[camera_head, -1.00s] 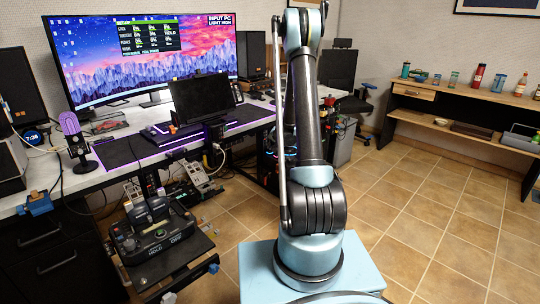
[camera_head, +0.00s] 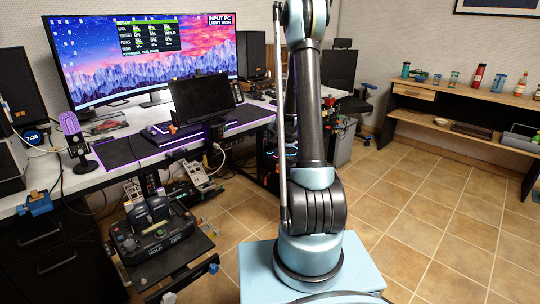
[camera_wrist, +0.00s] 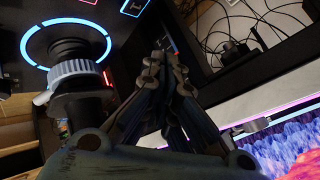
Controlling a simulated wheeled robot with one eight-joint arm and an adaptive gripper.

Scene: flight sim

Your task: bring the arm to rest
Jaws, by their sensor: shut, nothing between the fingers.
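My arm stands upright in the middle of the head view, and its upper end runs out of the top of the picture. My gripper is not visible in the head view. In the wrist view my gripper (camera_wrist: 165,75) shows with its fingers together and nothing between them. Behind it in the wrist view are dark desk equipment and a glowing blue ring (camera_wrist: 65,45).
A desk with a wide monitor (camera_head: 150,55), a microphone (camera_head: 74,140) and a throttle panel (camera_head: 155,235) stands on the left. A wooden shelf (camera_head: 465,105) with bottles stands at the right. The tiled floor (camera_head: 420,220) between is clear.

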